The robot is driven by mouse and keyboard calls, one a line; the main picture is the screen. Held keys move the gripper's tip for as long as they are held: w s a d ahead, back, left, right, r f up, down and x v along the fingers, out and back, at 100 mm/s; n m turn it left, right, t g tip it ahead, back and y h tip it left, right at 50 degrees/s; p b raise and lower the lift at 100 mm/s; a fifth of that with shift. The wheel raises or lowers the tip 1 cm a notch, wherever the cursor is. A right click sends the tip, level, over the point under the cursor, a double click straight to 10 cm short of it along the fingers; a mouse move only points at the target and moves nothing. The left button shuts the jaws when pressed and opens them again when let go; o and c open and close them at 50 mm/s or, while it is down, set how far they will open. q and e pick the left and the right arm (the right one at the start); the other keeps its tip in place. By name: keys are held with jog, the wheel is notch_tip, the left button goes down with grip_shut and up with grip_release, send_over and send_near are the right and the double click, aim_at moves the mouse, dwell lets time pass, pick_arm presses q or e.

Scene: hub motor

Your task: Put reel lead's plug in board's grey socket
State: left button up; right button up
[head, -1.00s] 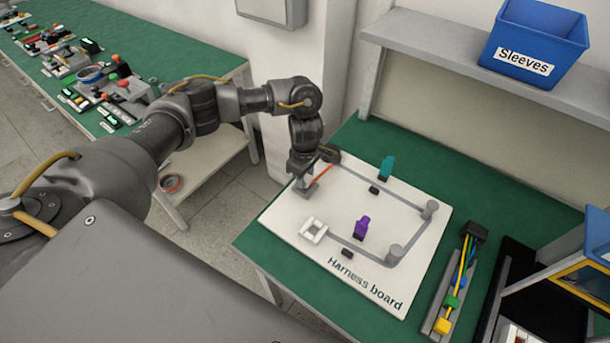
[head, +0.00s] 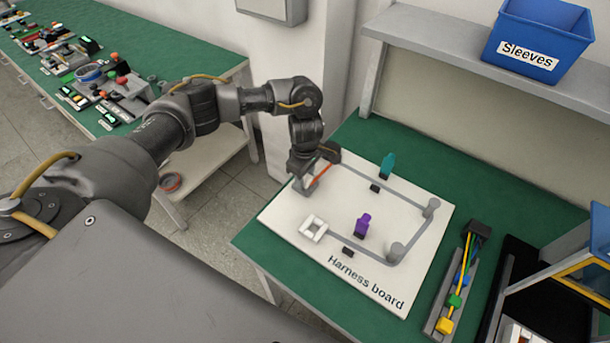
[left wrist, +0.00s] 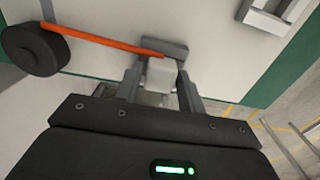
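The harness board (head: 283,215) lies on the green bench. At its far left corner my left gripper (head: 304,187) points down; it also shows in the left wrist view (left wrist: 161,82). Its fingers stand on both sides of a pale plug (left wrist: 160,72) and appear shut on it. An orange lead (left wrist: 105,40) runs from a black reel (left wrist: 34,50) to this plug. A grey socket block (left wrist: 178,49) is right at the plug's far end; I cannot tell how deep the plug sits. A white square socket (head: 313,228) is nearer the board's front. My right gripper is not in view.
Teal (head: 387,166) and purple (head: 362,225) pieces and grey posts (head: 394,254) stand on the board. A tray with coloured leads (head: 455,290) lies to its right. A blue Sleeves bin (head: 540,35) is on the shelf above.

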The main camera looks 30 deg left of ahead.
pick_arm(q)
jog(key=o, duration=0.3)
jog(key=shift+r, duration=0.1)
notch_tip(320, 180, up, 11)
jog(key=shift+f, duration=0.2)
jog(key=shift+a, duration=0.1)
dwell(0.6)
